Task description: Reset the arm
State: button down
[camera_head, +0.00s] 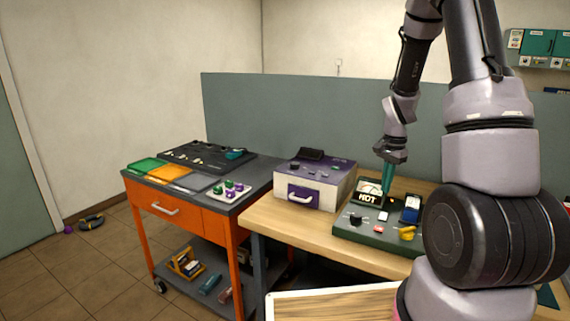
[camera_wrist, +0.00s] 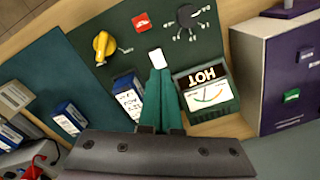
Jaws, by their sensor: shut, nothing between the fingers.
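My gripper (camera_head: 388,178) hangs from my arm, pointing down over the dark green panel (camera_head: 350,228) on the wooden table. Its teal fingers are together with nothing between them. In the wrist view the closed fingers (camera_wrist: 158,98) reach toward a small white piece (camera_wrist: 156,57) on the panel. I cannot tell whether they touch it. The HOT meter (camera_wrist: 207,92) is right beside the fingers in that view, and a blue and white block (camera_wrist: 127,97) is on their other side. A yellow knob (camera_wrist: 103,45), a red switch (camera_wrist: 141,22) and a black dial (camera_wrist: 188,17) are on the panel.
A white and purple box with a drawer (camera_head: 312,183) stands left of the panel on the wooden table (camera_head: 280,217). An orange cart (camera_head: 178,209) with trays is farther left. A grey-green partition (camera_head: 300,115) stands behind. Open floor (camera_head: 100,262) lies at the left.

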jog(key=s+a+r+n+t, duration=0.2)
jog(key=s+a+r, duration=0.1)
jog(key=r, duration=0.6)
jog(key=s+a+r+n+t, duration=0.15)
jog(key=a+r, duration=0.25)
jog(key=r, duration=0.5)
jog(key=s+a+r+n+t+y, duration=0.1)
jog(key=s+a+r+n, duration=0.1)
jog(key=s+r, duration=0.3)
jog(key=s+a+r+n+t, duration=0.2)
jog(key=s+r, duration=0.4)
jog(key=s, duration=0.4)
jog(key=shift+a+r+n+y, duration=0.25)
jog(key=shift+a+n+y, duration=0.15)
jog(key=shift+a, duration=0.45)
